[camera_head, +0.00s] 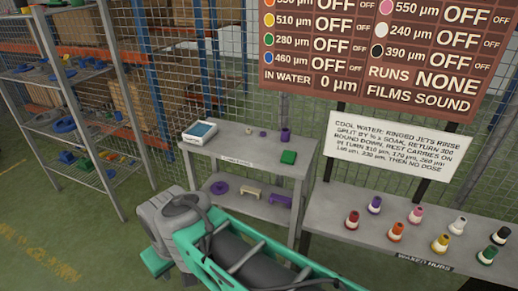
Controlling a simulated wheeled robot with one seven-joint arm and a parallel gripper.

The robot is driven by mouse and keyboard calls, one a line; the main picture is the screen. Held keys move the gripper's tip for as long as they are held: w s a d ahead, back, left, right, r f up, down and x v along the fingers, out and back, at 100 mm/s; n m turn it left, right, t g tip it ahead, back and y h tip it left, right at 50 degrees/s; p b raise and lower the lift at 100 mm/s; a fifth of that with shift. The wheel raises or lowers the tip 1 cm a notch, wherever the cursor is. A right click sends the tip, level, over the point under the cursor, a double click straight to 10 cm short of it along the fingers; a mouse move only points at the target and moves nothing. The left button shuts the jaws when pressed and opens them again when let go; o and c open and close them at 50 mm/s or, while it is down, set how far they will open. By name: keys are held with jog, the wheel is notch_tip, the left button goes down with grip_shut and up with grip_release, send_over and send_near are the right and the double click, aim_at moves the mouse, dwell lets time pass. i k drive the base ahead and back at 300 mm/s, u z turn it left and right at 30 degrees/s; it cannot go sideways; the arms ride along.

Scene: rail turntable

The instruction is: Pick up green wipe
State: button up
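A small green block-like item (288,157), which looks like the green wipe, lies on the top of the grey two-level bench (240,152), near its right front edge. It lies flat and apart from the other items there. It is too small in the picture to tell its material. I cannot make out the fingers of my gripper in this view, and nothing is seen touching the green item.
On the same bench top are a blue-and-white box (200,132) and a purple piece (285,135). The lower shelf holds a purple ring (220,188) and small stands. Another bench (350,252) carries several coloured hubs at right. Wire shelving (75,125) stands left.

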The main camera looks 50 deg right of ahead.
aim_at(288, 157)
jog(key=z, duration=0.25)
jog(key=i, duration=1.3)
jog(key=z, duration=0.8)
jog(key=i, duration=0.45)
jog(key=z, duration=0.2)
